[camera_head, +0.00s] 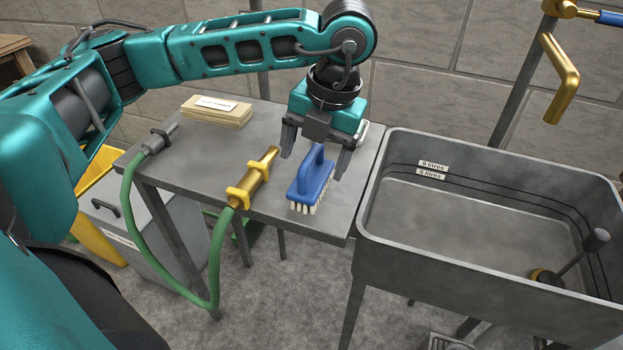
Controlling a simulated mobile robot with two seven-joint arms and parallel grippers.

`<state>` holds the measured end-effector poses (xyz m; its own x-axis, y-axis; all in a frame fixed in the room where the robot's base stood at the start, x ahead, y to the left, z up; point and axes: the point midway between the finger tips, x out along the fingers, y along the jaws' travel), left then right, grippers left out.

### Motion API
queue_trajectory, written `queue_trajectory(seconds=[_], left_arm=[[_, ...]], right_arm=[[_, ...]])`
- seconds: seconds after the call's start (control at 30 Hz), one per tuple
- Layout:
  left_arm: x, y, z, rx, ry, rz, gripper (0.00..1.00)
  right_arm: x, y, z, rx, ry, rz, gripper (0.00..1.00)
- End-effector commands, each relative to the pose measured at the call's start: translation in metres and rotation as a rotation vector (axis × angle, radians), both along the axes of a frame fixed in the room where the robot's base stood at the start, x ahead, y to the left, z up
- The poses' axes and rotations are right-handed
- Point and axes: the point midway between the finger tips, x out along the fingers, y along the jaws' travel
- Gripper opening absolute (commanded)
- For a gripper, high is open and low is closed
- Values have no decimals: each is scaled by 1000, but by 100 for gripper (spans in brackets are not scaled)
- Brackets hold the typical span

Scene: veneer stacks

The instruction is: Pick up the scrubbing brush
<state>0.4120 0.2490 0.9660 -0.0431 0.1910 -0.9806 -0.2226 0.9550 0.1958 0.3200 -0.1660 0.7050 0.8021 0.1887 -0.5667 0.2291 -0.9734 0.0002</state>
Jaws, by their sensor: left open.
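The scrubbing brush (314,183) has a blue body with a raised handle and pale bristles pointing down. It stands on the grey metal table (215,150) near the table's right front edge. My left gripper (315,158) is open and points down, just above and behind the brush. One finger is on the left and one on the right of the brush handle in the picture. I cannot tell whether the fingers touch it. My right gripper is not in view.
A brass nozzle (252,178) on a green hose (131,215) lies left of the brush. A veneer stack (217,110) sits at the table's back. A deep grey sink (395,205) adjoins on the right, with a dark-handled plunger-like tool (574,253) inside. A gold tap (561,80) rises behind it.

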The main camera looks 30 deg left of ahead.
Motion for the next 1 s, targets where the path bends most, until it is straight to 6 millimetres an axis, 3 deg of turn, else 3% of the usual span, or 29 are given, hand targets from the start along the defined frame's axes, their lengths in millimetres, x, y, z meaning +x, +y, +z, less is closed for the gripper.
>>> queue_trajectory(seconds=[0.23, 0.57, 1.0], left_arm=[[0, 5, -36, 0, 3, 2, 84], [0, 6, -42, 0, 1, 0, 83], [0, 5, -42, -1, 1, 0, 40]], right_arm=[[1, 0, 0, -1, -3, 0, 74], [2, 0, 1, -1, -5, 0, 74], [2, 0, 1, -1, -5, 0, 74]])
